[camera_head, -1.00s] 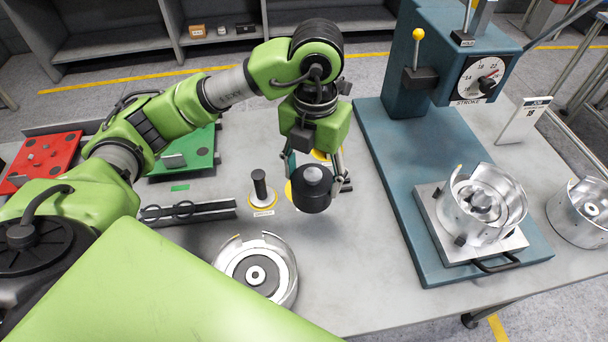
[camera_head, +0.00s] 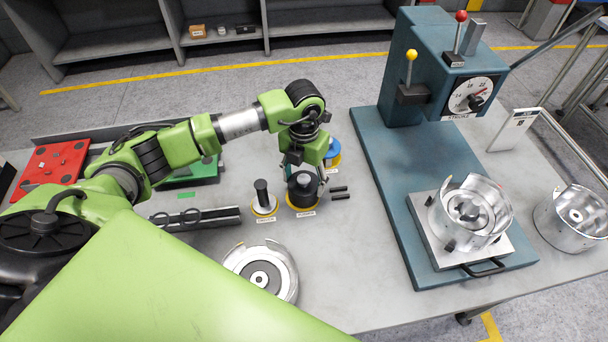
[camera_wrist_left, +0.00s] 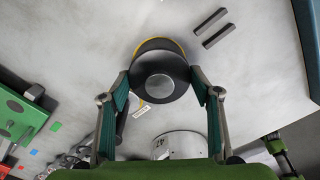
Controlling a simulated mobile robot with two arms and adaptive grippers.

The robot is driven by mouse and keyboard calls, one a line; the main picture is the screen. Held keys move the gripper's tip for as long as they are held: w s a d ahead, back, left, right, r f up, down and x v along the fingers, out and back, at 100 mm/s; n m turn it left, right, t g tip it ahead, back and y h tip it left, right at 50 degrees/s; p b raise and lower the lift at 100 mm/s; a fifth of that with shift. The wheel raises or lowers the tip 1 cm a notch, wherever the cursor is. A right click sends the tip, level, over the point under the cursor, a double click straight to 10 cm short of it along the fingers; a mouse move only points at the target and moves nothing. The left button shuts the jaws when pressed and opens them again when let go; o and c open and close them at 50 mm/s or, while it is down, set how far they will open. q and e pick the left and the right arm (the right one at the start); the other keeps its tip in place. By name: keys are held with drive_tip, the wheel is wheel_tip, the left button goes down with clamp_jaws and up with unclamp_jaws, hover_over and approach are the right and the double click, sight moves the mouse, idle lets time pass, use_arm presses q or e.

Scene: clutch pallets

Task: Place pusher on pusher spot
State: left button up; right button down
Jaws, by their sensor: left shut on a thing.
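The pusher (camera_head: 302,193), a dark round block with a grey knob on top, is at the yellow-rimmed pusher spot (camera_head: 302,209) with a label in front. It looks upright and centred; I cannot tell whether it fully touches the spot. My left gripper (camera_head: 304,178) is above it and shut on it. In the left wrist view the pusher (camera_wrist_left: 161,72) sits between the two fingers of the left gripper (camera_wrist_left: 161,88), with a sliver of yellow behind its far edge. My right gripper is not in view.
A black-handled tool (camera_head: 262,195) stands on its own yellow spot to the left. A blue part (camera_head: 332,148) is behind, and two dark bars (camera_head: 340,192) lie to the right. A silver clutch part (camera_head: 262,274) is in front. The blue press base (camera_head: 400,210) stands further right.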

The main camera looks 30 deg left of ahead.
sight(304, 179)
use_arm(q)
drive_tip(key=shift+f, duration=0.1)
drive_tip(key=shift+f+b, duration=0.15)
drive_tip(key=shift+b, duration=0.15)
drive_tip(key=o, duration=1.2)
drive_tip(key=shift+r+p, duration=0.3)
drive_tip(key=shift+r, duration=0.05)
wheel_tip(304, 179, up, 12)
drive_tip(key=b, duration=0.4)
drive_tip(key=shift+f, duration=0.1)
